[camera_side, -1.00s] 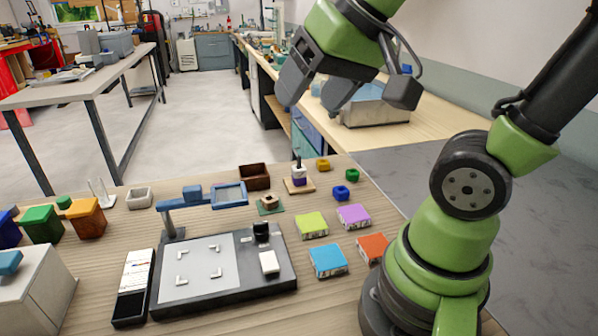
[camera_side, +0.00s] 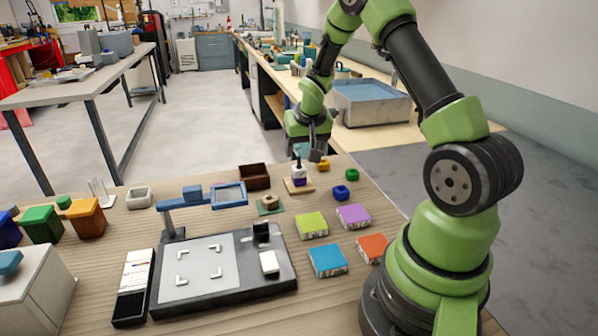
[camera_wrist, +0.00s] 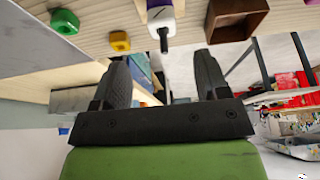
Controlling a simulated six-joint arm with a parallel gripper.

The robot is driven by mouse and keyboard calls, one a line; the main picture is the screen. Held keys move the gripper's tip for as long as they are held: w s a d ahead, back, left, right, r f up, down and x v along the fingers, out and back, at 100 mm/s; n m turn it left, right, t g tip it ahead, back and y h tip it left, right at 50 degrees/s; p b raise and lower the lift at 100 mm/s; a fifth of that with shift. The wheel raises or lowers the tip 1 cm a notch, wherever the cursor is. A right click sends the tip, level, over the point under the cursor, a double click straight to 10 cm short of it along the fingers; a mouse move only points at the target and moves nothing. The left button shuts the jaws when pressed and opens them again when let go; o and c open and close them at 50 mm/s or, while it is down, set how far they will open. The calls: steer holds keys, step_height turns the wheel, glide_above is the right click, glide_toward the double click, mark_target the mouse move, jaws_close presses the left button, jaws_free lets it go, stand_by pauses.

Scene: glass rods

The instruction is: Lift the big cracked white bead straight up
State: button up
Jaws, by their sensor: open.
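A white bead (camera_side: 299,172) sits on a dark upright peg above a purple bead (camera_side: 299,182), on a square wooden base (camera_side: 291,189) at the back of the bench. In the wrist view the white bead (camera_wrist: 161,17) and its peg show at top centre; no crack can be made out. My gripper (camera_side: 309,150) is open and empty, pointing down, above and slightly right of the peg in the side view. In the wrist view its two fingers (camera_wrist: 163,65) stand apart, with the peg tip showing between them in the picture.
A yellow bead (camera_side: 322,165), green bead (camera_side: 352,174) and blue bead (camera_side: 340,191) lie right of the peg. A brown open box (camera_side: 254,177) stands close on its left. Coloured blocks, including a lime one (camera_side: 311,225), lie in front.

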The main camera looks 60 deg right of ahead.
mark_target(300, 164)
steer(key=x, duration=0.7)
steer(key=shift+w+a+f, duration=0.1)
steer(key=shift+a+f, duration=0.05)
steer(key=shift+c, duration=0.5)
steer(key=c, duration=0.9)
